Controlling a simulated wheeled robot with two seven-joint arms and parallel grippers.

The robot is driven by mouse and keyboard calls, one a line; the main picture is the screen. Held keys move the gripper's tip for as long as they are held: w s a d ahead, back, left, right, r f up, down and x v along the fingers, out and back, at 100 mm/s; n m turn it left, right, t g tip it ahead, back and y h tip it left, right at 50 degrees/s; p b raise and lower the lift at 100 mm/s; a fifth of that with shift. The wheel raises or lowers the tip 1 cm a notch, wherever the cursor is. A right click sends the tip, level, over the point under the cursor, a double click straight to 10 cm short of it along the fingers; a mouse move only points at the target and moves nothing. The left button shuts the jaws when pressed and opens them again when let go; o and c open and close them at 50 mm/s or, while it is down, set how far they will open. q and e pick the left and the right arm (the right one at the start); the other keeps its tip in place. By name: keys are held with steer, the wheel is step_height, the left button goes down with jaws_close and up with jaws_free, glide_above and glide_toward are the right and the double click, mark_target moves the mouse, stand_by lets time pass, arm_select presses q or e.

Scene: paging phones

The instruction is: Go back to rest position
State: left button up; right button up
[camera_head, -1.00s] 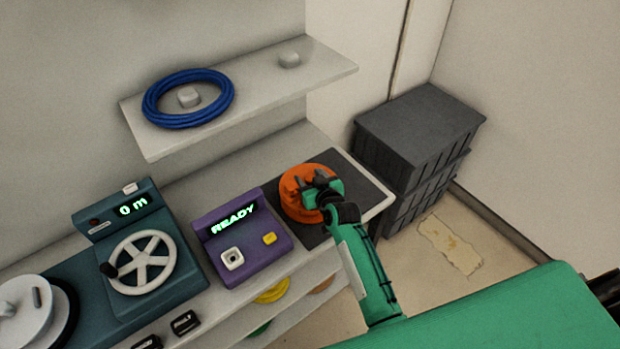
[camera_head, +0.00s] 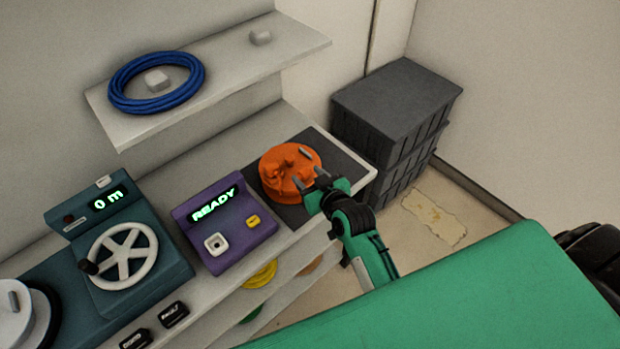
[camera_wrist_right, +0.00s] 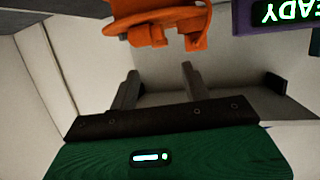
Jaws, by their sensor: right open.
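My right gripper (camera_head: 318,190) is green with dark fingers. It is open and empty, just in front of an orange device (camera_head: 289,166) on a dark mat (camera_head: 343,163) at the right end of the counter. In the right wrist view, the gripper's two fingers (camera_wrist_right: 158,88) stand apart with nothing between them. The orange device (camera_wrist_right: 155,20) shows beyond them at the top, apart from the fingertips. My left gripper is not in view.
A purple box (camera_head: 222,225) reading READY and a teal machine (camera_head: 120,250) with a handwheel stand left on the counter. A shelf (camera_head: 215,75) above holds a blue cable coil (camera_head: 156,82). Dark crates (camera_head: 395,110) stand right of the counter.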

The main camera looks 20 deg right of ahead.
steer(key=shift+s, duration=0.15)
stand_by(0.4)
steer(key=s+d+f+g+h, duration=0.15)
steer(key=s+g, duration=0.45)
steer(key=s, duration=0.8)
steer(key=s+d+f+g, duration=0.2)
steer(key=s+g, duration=0.3)
steer(key=s, duration=0.8)
step_height(320, 180, down, 32)
steer(key=g, duration=0.1)
steer(key=s+d+f+g, duration=0.1)
steer(key=s+d+f, duration=0.1)
steer(key=s+f, duration=1.6)
steer(key=shift+s+d+f+n, duration=0.3)
steer(key=shift+s+d+n, duration=0.1)
steer(key=shift+s, duration=0.4)
